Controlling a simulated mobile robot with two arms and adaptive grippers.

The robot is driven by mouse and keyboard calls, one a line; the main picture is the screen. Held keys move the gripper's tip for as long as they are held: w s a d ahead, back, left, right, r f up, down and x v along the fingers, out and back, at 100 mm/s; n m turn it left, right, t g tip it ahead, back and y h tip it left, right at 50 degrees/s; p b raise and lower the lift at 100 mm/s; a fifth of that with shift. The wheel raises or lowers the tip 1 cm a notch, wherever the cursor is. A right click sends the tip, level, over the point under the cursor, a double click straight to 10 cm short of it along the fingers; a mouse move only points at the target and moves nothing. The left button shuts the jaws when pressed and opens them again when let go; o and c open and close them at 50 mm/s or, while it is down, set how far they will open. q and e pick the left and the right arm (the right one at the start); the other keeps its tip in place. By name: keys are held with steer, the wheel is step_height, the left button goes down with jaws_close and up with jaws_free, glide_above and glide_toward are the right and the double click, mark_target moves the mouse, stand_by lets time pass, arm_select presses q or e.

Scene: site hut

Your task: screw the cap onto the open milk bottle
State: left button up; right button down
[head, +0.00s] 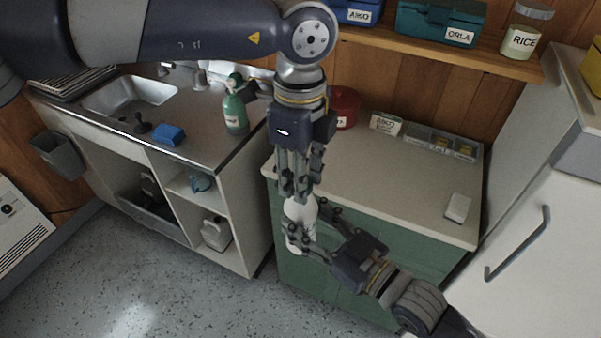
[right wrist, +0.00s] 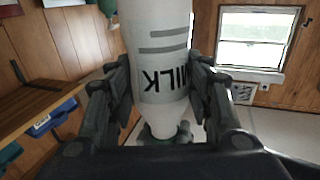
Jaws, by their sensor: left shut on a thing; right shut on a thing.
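The white milk bottle (head: 299,213) is held off the floor in front of the green cabinet, neck up. My right gripper (head: 311,232) is shut around its body from the right. In the right wrist view the bottle (right wrist: 160,50) stands between both fingers, its MILK lettering upside down and its neck toward the bottom. My left gripper (head: 294,191) points down from above, with its fingers closed at the bottle's top. The cap is hidden between those fingers in the head view. A dark greenish shape covers the mouth in the right wrist view, so I cannot tell how the cap sits.
A beige worktop (head: 390,185) behind carries a red pot (head: 345,105), a divided tray (head: 441,142) and a small white block (head: 457,207). A sink counter (head: 100,125) with a green bottle (head: 235,112) is at left. A white fridge (head: 545,240) stands at right.

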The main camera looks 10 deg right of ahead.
arm_select(q)
steer(key=m, duration=0.6)
steer(key=shift+m, duration=0.3)
steer(key=m, duration=1.5)
steer(key=shift+w+f, duration=0.1)
steer(key=m, duration=1.6)
steer(key=shift+m, duration=0.4)
steer(key=m, duration=0.5)
steer(key=shift+w, duration=0.1)
steer(key=o, duration=1.3)
steer(key=shift+c, duration=0.2)
